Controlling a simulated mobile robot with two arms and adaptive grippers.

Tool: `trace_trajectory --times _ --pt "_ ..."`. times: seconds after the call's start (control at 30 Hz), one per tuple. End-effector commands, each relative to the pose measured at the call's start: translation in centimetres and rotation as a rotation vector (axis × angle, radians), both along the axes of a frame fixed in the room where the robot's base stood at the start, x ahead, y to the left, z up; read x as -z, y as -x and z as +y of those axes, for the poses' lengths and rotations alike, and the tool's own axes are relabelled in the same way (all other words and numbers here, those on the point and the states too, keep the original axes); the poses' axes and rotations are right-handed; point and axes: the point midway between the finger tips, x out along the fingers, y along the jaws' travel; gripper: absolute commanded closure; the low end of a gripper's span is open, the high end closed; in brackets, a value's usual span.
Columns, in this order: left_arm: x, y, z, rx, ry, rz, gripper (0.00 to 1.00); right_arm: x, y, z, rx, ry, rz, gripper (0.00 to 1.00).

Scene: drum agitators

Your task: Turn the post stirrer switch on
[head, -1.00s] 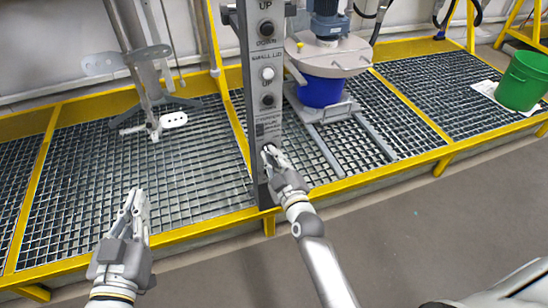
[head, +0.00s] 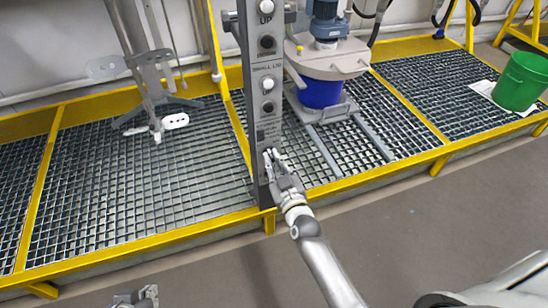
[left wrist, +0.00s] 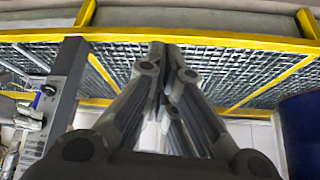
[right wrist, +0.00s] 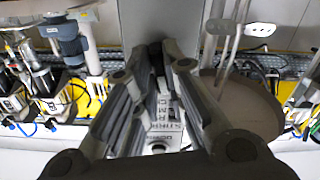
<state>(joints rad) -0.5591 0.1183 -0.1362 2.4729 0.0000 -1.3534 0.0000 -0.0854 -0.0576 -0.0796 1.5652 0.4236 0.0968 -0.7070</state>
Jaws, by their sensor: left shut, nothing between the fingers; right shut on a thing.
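The grey control post (head: 266,125) stands upright in the middle of the head view, with round buttons and labels on its face. My right gripper (head: 271,158) is at the lower part of this face, below the buttons. In the right wrist view its fingers (right wrist: 160,50) close around a small dark part that looks like the stirrer switch. The fingers mostly hide it, and its position cannot be read. My left gripper (head: 142,297) is at the bottom edge of the head view, away from the post. In the left wrist view its fingers (left wrist: 165,50) are shut and empty.
A yellow-framed grating (head: 120,200) spans the area behind the post's front. A blue drum (head: 320,92) with a pale lid stands right of the post. An agitator stand (head: 145,70) is at left. A green bucket (head: 522,82) is at far right. The front floor is clear.

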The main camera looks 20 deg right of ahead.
Motion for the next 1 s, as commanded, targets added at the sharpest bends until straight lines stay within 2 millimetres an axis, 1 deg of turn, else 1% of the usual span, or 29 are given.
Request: trace_trajectory --times 0.03,0.1,0.17,0.2,0.4,0.7,0.8,1.0 --pt "0.1 1.4 0.5 -0.006 -0.014 0.063 1.00 -0.3 0.0 0.0 -0.001 -0.037 0.001 1.00" --pt "0.7 3.4 1.1 -0.013 -0.033 0.157 1.00 -0.3 0.0 0.1 -0.001 -0.097 0.005 1.00" --pt "0.9 5.2 1.6 -0.020 -0.049 0.236 1.00 -0.3 0.0 0.1 -0.001 -0.150 0.005 1.00" --pt "0.8 5.4 1.6 -0.020 -0.050 0.245 1.00 -0.3 0.0 0.0 0.000 -0.189 0.007 1.00" --pt "-0.1 5.2 1.5 -0.020 -0.049 0.238 1.00 -0.2 0.0 0.1 -0.001 -0.378 0.013 1.00" --pt "-0.9 5.1 1.5 -0.019 -0.048 0.235 1.00 -0.2 0.0 0.1 -0.001 -0.648 0.022 1.00" --pt "0.1 4.9 1.5 -0.019 -0.048 0.243 1.00 -0.2 0.0 0.1 -0.001 -0.724 0.023 1.00" --pt "0.8 4.7 1.5 -0.019 -0.049 0.247 1.00 -0.2 -0.1 0.1 0.001 -0.839 0.026 1.00"
